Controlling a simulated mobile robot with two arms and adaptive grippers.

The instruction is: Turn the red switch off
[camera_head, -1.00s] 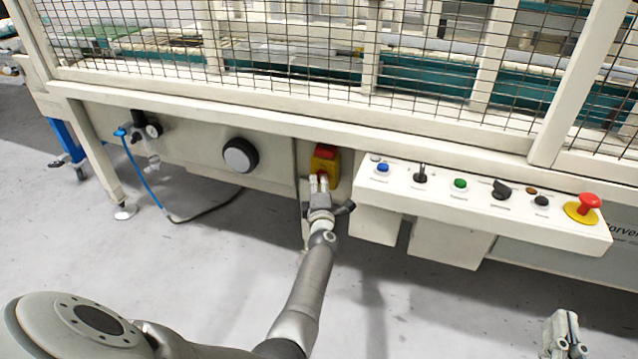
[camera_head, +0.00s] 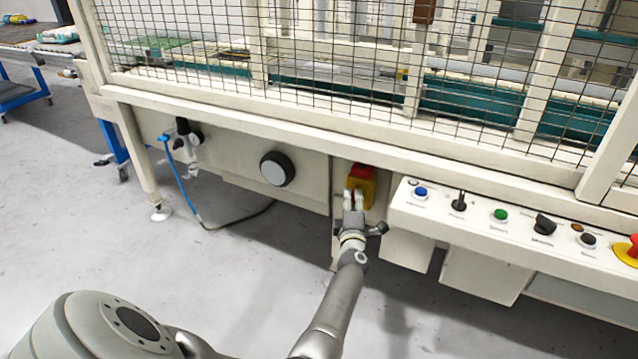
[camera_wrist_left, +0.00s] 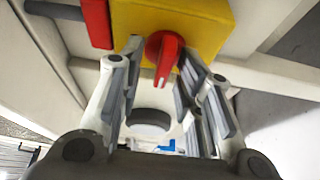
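The red switch (camera_wrist_left: 165,56) is a rotary knob on a yellow box (camera_wrist_left: 208,22) on the machine's front panel. In the left wrist view its handle points down and slightly left. In the head view the yellow box (camera_head: 367,192) shows, and my gripper covers most of the knob. My left gripper (camera_wrist_left: 160,62) is open, with one finger on each side of the red knob. A gap shows between the knob's handle and the fingers; I cannot tell whether the tips touch its rim. My right gripper is not in view.
A white control panel (camera_head: 470,228) with buttons and a red emergency stop (camera_head: 632,246) juts out to the right of the gripper. A round black dial (camera_head: 277,168) and a blue hose (camera_head: 182,180) are to the left. The floor in front is clear.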

